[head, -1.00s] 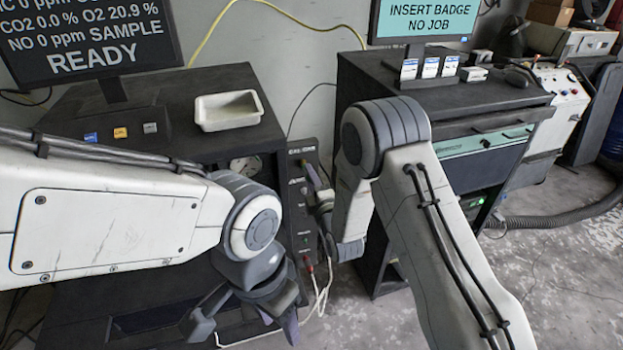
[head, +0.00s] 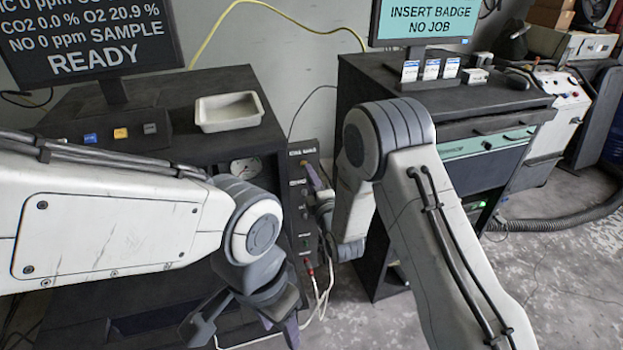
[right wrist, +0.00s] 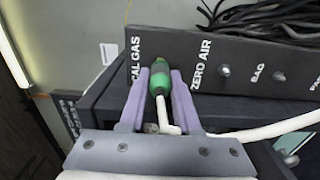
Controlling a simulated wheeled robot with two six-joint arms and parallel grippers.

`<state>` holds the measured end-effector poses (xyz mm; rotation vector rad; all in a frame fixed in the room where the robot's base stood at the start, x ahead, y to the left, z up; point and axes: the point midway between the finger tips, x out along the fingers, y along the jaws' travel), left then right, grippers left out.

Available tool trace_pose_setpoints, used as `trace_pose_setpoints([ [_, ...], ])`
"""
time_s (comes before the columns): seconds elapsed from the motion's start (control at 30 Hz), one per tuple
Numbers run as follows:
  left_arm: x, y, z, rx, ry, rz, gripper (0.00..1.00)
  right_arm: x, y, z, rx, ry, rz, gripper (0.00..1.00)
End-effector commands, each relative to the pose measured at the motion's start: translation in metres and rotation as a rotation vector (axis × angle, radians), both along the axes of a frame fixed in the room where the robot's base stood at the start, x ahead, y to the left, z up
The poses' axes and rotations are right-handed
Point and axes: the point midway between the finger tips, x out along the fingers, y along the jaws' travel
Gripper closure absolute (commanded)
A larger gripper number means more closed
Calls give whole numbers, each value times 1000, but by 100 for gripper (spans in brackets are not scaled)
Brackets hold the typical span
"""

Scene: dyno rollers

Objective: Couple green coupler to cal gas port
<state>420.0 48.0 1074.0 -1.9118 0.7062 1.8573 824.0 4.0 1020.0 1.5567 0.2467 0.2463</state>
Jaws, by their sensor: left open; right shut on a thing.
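The green coupler (right wrist: 160,82) is between the purple fingers of my right gripper (right wrist: 159,76), which is shut on it. A white hose (right wrist: 168,125) runs from its back end. Its front end is at the dark port panel (right wrist: 262,72), between the CAL GAS and ZERO AIR lettering. The cal gas port is hidden behind the coupler, so I cannot tell whether they are joined. In the head view my right gripper (head: 316,180) is at the upper part of the panel (head: 300,215). My left gripper (head: 246,328) is open and empty, low in front of the dark cabinet.
More ports, including the zero air port (right wrist: 224,71), line the panel to the right. Dark cables (right wrist: 250,18) lie behind it. A white tray (head: 229,125) sits on the cabinet top. A second cabinet (head: 460,100) with a monitor stands to the right.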

Motion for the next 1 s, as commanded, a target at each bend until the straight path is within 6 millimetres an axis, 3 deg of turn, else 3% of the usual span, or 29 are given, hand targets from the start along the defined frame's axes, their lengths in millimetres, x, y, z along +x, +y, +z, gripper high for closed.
trace_pose_setpoints([
  [1.0, 0, 0, -9, 0, 0, 0, 50, 11, 4, 3, 3, -10, 1, 100],
])
